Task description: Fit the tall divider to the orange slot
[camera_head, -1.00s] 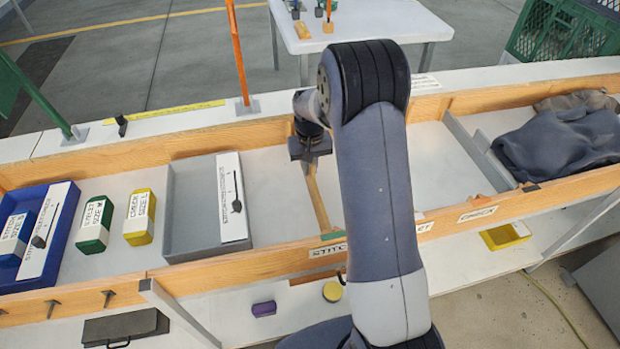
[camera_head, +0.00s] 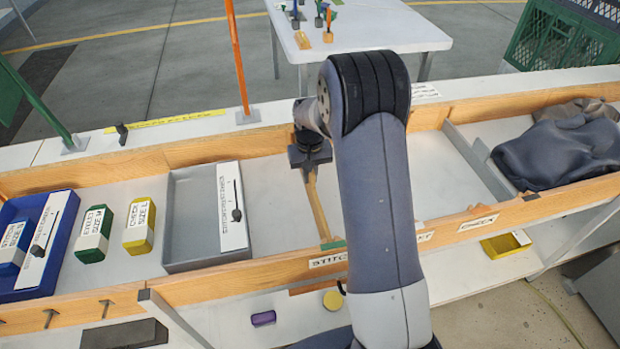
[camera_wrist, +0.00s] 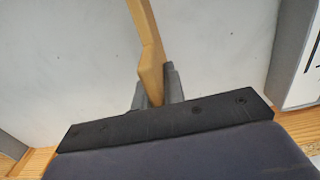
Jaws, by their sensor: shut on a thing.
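My gripper (camera_head: 310,165) is over the long wooden-walled tray, near its back wall. In the wrist view my gripper's grey fingers (camera_wrist: 155,92) are shut on a light-wood strip, which I take to be the tall divider (camera_wrist: 147,40). In the head view the divider (camera_head: 318,206) runs from under my gripper towards the front wall. A green patch (camera_head: 333,244) shows on the front wall near its far end. I cannot tell whether the divider touches the tray floor. An orange post (camera_head: 237,60) stands behind the back wall, left of my gripper. I cannot make out an orange slot.
A grey bin (camera_head: 182,235) with a labelled white board is left of the divider. Yellow, green and blue boxes and a blue bin (camera_head: 72,225) lie further left. Grey partitions (camera_head: 475,160) and dark cloth (camera_head: 560,150) are at right. My arm hides the tray's middle.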

